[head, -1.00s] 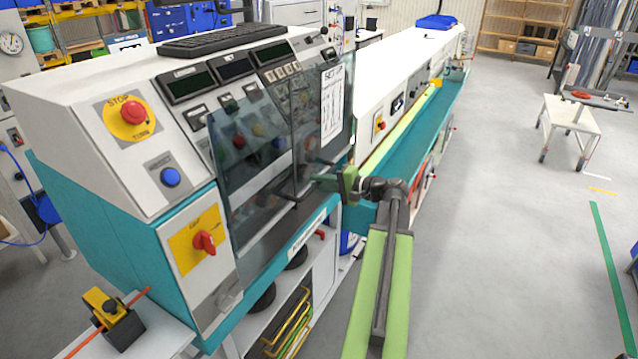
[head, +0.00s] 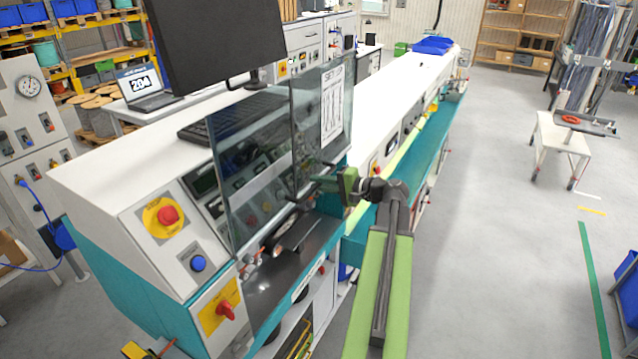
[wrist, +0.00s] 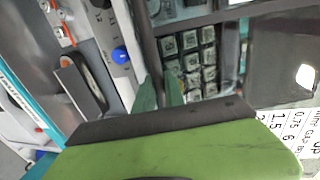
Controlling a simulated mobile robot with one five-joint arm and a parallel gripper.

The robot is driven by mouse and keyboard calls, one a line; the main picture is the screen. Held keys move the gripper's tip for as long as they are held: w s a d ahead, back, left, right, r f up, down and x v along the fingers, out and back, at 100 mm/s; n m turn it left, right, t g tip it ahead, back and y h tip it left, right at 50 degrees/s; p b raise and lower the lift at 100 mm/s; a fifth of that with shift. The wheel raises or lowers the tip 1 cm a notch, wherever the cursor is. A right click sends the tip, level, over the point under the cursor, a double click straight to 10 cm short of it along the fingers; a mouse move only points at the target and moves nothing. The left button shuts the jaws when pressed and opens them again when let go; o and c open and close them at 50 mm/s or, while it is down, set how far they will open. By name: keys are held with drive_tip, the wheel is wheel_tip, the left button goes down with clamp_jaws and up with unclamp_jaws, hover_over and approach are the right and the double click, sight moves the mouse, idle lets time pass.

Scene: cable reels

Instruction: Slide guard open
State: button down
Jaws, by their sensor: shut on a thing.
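The guard (head: 252,160) is a clear, dark-tinted panel with a dark frame on the front of the white and teal machine. It stands raised, its upper edge above the control panel, and the bay (head: 285,262) below it is uncovered. A printed sheet (head: 332,103) is on its right part. My gripper (head: 318,183) is at the guard's dark handle (head: 296,196), shut on it. In the wrist view the green fingers (wrist: 161,97) are beside the dark frame; the exact grip is partly hidden by the gripper body.
A black monitor (head: 215,40) and a keyboard (head: 225,118) are above and behind the guard. A red stop button (head: 168,215), a blue button (head: 198,263) and a red switch (head: 225,311) are on the machine's left front. Floor to the right is clear up to a white cart (head: 560,140).

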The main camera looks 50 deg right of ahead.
drive_tip(key=c, duration=1.4)
unclamp_jaws()
drive_tip(key=p+v, duration=0.3)
drive_tip(key=v, duration=1.4)
drive_tip(key=shift+s, duration=0.2)
